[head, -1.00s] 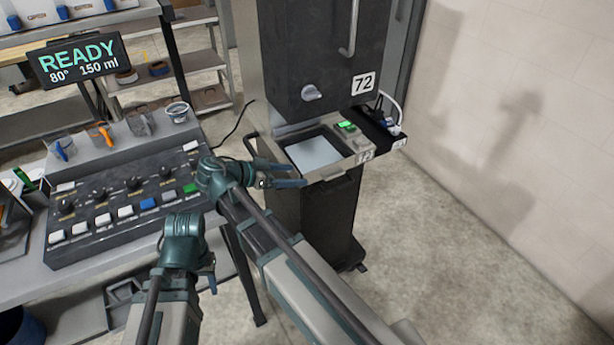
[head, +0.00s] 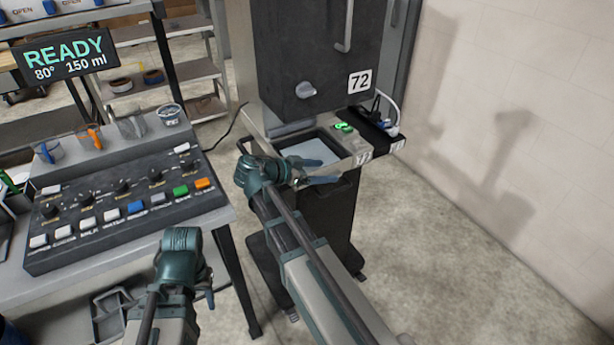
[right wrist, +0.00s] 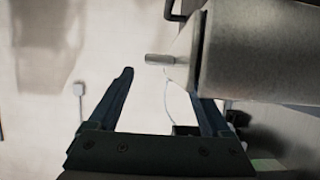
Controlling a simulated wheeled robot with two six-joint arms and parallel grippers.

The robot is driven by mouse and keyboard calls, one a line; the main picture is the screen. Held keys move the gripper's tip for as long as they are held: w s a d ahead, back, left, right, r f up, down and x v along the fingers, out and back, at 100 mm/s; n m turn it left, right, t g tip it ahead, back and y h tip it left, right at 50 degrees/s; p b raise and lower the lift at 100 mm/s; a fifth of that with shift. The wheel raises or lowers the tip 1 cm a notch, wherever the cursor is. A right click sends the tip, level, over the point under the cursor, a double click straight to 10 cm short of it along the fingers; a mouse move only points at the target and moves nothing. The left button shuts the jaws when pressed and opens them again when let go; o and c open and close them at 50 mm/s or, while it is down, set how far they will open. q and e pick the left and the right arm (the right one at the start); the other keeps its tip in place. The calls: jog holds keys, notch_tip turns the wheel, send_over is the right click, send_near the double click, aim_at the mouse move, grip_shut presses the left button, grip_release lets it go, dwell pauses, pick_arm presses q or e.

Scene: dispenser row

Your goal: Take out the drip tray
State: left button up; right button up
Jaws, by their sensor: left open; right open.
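The drip tray (head: 318,150) is a pale flat panel in a dark-rimmed recess at the front of the machine marked 72. My right gripper (head: 329,171) is open at the front edge of that recess. In the head view one finger overlaps the pale panel and the other lies lower, against the machine's front. In the right wrist view the open fingers (right wrist: 165,88) have a small grey tab (right wrist: 160,60) beyond them, near a large grey surface. I cannot tell whether they touch the tray. My left gripper (head: 210,291) hangs low, open, partly hidden by its wrist.
The machine body (head: 318,60) rises behind the recess. A lit green switch (head: 344,127) and a black cable holder (head: 378,125) sit to its right. A button panel (head: 120,210) stands on the table at left. Open floor lies at right.

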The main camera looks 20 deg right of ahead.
aim_at(336, 171)
jog(key=shift+b+x, duration=0.4)
jog(key=shift+x, duration=1.2)
jog(key=shift+a, duration=0.1)
grip_shut()
jog(key=shift+r, duration=0.15)
jog(key=shift+w, duration=0.2)
dwell(0.4)
